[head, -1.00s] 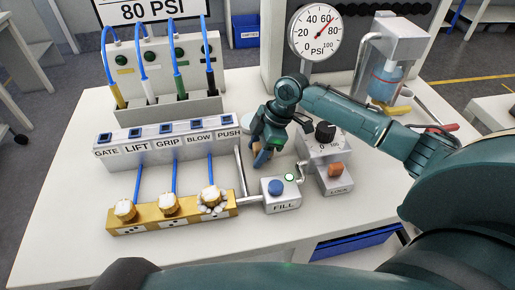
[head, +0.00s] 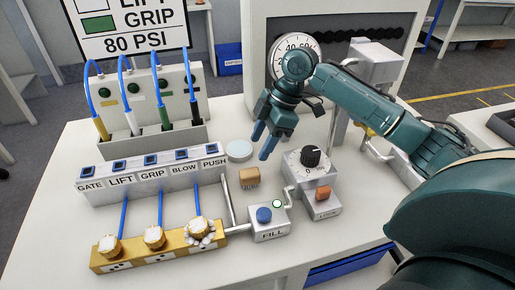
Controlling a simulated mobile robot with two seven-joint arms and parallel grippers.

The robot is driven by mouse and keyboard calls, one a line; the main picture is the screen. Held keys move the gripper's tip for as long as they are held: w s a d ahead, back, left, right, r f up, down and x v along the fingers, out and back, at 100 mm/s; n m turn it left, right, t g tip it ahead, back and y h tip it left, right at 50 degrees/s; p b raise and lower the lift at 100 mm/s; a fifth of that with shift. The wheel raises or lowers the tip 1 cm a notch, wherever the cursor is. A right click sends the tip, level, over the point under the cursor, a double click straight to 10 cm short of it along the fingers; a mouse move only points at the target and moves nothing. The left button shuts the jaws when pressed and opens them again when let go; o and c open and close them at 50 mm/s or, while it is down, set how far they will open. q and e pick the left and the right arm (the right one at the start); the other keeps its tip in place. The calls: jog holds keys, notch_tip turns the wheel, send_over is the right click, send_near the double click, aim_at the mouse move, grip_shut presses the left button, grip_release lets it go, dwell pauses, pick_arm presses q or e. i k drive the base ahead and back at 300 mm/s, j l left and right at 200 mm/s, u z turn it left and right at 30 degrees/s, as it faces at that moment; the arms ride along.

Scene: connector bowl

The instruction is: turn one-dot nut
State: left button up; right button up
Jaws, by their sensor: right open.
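A brass block (head: 135,262) at the lower left carries three white-topped nuts: a left nut (head: 108,244), a middle nut (head: 154,237) and a right nut (head: 199,229). The right nut has a scalloped pale collar around its base. Small white plates with dark dots are on the block's front below the nuts; the dots are too small to count surely. A blue tube rises behind each nut. My right gripper (head: 260,147) is open and empty, above the table behind the tan block and to the right of the nuts. My left gripper is not in view.
A small tan block (head: 250,178) and a pale disc (head: 239,150) are near my right gripper. The FILL box (head: 270,235), a dial box (head: 311,175) and the LOCK box (head: 321,203) are right of the nuts. A labelled switch row (head: 150,178) stands behind them.

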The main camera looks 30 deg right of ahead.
aim_at(198, 227)
jog(key=k, duration=1)
